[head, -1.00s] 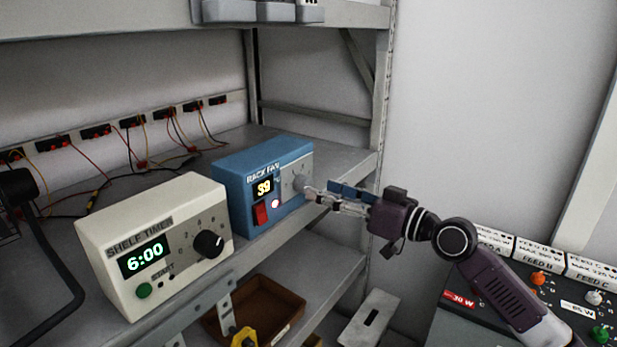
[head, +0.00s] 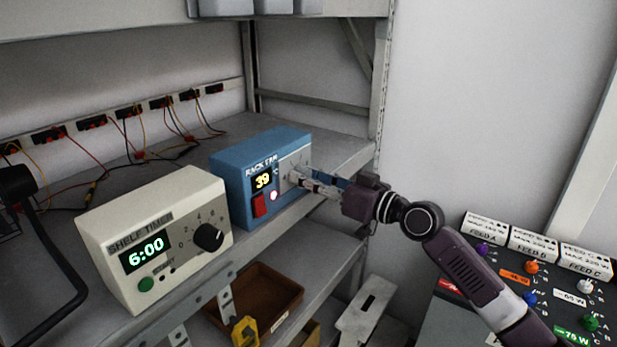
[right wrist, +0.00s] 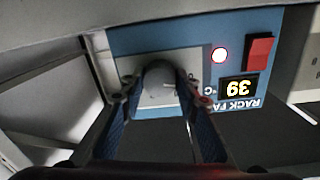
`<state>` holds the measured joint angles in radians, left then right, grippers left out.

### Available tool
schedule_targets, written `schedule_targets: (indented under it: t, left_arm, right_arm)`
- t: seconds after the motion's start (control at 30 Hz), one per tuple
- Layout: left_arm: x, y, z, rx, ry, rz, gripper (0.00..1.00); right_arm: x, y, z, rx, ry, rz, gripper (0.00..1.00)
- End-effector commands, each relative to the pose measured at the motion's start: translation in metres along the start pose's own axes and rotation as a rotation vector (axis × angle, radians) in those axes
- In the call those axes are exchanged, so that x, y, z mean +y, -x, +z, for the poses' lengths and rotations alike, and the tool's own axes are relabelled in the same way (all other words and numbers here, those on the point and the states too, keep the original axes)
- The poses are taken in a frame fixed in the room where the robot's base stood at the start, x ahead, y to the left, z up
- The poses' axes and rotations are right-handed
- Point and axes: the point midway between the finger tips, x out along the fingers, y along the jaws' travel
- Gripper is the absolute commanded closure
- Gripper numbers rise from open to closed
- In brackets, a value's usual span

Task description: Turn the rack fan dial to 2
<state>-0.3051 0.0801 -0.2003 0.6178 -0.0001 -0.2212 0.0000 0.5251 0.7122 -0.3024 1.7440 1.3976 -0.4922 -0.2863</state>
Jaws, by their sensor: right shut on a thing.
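The blue rack fan box (head: 232,187) stands on the shelf in the middle of the head view. Its display reads 39, with a red switch (head: 260,205) and a lit round lamp beside it. My right gripper (head: 295,180) is at the grey plate on the box's front. In the right wrist view, the box (right wrist: 150,42) appears upside down, and my right gripper (right wrist: 160,95) has its two fingers on either side of the grey dial (right wrist: 159,78), shut on it. In the head view the fingers hide the dial. The dial's setting is not readable. My left gripper is not in view.
A cream shelf timer (head: 150,215) showing 6:00, with a black knob, stands left of the fan box. A brown tray (head: 285,287) lies on the lower shelf. A feed panel (head: 455,320) with coloured knobs is at the lower right. Wires run along the back wall.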

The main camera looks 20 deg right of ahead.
Motion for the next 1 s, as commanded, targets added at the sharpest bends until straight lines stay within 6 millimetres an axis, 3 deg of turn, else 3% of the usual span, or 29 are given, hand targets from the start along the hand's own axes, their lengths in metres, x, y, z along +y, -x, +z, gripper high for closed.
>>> schedule_targets:
  t: [0.47,1.0]
  left_arm:
    - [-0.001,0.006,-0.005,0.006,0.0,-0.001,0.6]
    - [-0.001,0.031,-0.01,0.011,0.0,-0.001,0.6]
  right_arm:
    - [0.0,0.0,-0.002,-0.004,-0.106,0.002,0.95]
    - [0.002,0.0,-0.004,-0.021,-0.585,0.006,0.95]
